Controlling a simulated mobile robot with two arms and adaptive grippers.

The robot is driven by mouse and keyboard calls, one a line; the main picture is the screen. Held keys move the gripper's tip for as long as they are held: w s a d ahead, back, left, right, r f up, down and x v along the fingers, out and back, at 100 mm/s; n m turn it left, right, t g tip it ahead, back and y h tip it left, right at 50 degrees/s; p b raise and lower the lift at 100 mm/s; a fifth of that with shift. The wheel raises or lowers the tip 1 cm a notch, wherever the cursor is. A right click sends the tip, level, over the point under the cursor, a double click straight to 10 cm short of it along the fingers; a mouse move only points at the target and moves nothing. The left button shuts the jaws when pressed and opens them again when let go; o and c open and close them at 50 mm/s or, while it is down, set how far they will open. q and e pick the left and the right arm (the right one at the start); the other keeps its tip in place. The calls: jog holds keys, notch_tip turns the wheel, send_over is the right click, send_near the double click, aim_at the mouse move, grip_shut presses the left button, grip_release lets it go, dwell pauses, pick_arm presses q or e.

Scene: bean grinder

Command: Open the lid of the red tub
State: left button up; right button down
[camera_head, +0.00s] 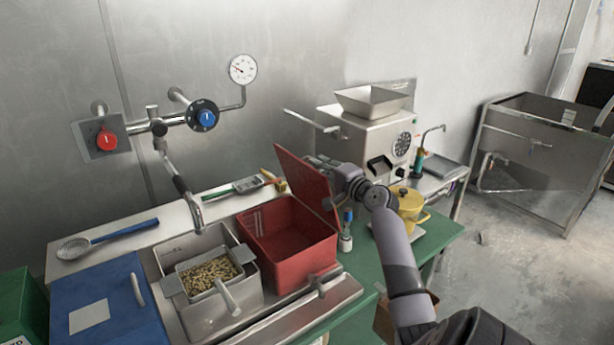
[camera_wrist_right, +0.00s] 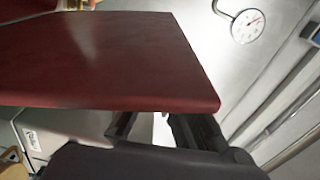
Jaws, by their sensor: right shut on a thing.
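The red tub (camera_head: 292,262) stands in the counter with its inside showing empty. Its red lid (camera_head: 300,178) is raised, tilted up along the tub's right side. My right gripper (camera_head: 326,168) is at the lid's upper right edge, partly hidden behind it, and is shut on the lid. In the right wrist view the lid (camera_wrist_right: 110,60) fills the upper left, with the dark fingers (camera_wrist_right: 160,130) at its edge. My left gripper is not in view.
Left of the tub is a steel bin with a basket of beans (camera_head: 210,275), then a blue lid (camera_head: 95,300). A steel grinder (camera_head: 375,140) stands behind my right arm. A yellow pot (camera_head: 410,205) and a small bottle (camera_head: 346,240) are close to the arm.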

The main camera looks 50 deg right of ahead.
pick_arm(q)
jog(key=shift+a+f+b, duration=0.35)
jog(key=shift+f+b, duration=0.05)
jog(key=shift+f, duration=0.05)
pick_arm(e)
jog(key=shift+s+d+r+m, duration=0.1)
jog(key=shift+s+d+m, duration=0.1)
jog(key=shift+d+m, duration=0.4)
jog(key=shift+s+d+m, duration=0.15)
jog(key=shift+d+m, duration=0.1)
jog(key=shift+d, duration=0.65)
jog(key=shift+s+d+r+m, duration=0.1)
jog(key=shift+s+d+m, duration=0.1)
jog(key=shift+d+m, duration=0.4)
jog(key=shift+d, duration=0.15)
jog(key=c, duration=1.7)
grip_release()
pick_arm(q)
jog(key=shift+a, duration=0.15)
pick_arm(e)
jog(key=shift+f+n, duration=0.15)
jog(key=shift+n, duration=0.1)
jog(key=v, duration=1.2)
